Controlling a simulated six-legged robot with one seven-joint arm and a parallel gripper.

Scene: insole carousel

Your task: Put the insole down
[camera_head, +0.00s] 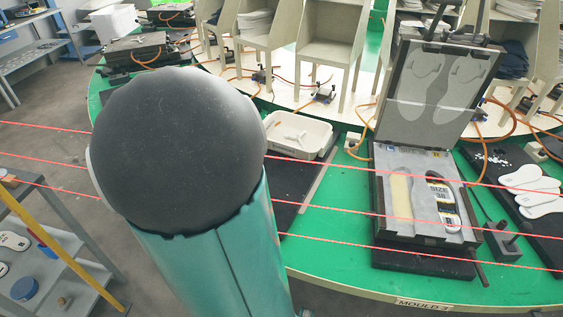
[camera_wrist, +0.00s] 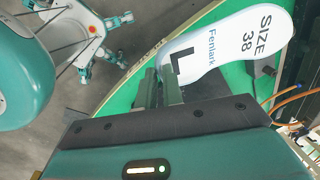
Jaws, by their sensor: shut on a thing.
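My gripper (camera_wrist: 162,80) shows in the wrist view, its two fingers shut on the near end of a white insole (camera_wrist: 228,48). The insole is printed "SIZE 38", "Fenlark" and a large L, and extends up and right from the fingers. Green carousel surface (camera_wrist: 203,101) shows below it; I cannot tell the gap. In the head view neither my gripper nor the held insole can be made out; my arm covers the left middle.
Several white insoles (camera_head: 536,190) lie on a black mat (camera_head: 545,226) right of the mould. A white tray (camera_head: 298,135) stands left of it. The mould's lid (camera_head: 437,88) stands raised. Red lines cross the head view. A grey shelf (camera_head: 60,245) with a yellow post is at left.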

